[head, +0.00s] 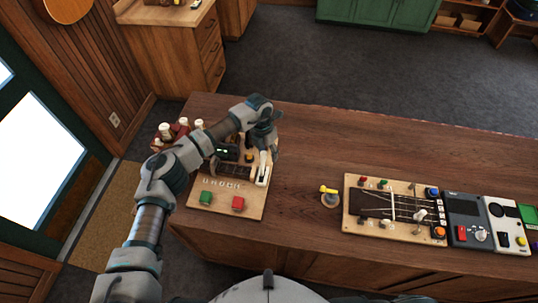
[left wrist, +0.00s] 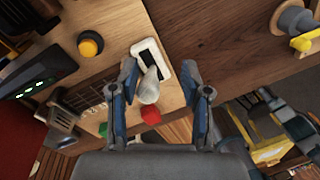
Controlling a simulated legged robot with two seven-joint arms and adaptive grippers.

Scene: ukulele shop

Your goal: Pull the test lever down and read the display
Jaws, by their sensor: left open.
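The test lever (head: 262,171) is a white handle in a white slotted plate on the right of a wooden test board (head: 225,207). In the left wrist view the lever's pale rounded knob (left wrist: 149,88) points toward me, with the plate's dark slot (left wrist: 149,57) behind it. My left gripper (head: 263,150) is over the lever. In the left wrist view the open fingers (left wrist: 158,80) stand on either side of the knob, apparently apart from it. The display (head: 224,152) is a dark box with small green lights, partly behind my arm; it also shows in the left wrist view (left wrist: 35,72).
The board carries a green button (head: 206,197), a red button (head: 238,203) and a yellow button (left wrist: 90,45). A small yellow-topped knob (head: 329,197) stands to the right. Farther right are a stringed board (head: 380,228) and control boxes (head: 466,236). The counter's back middle is clear.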

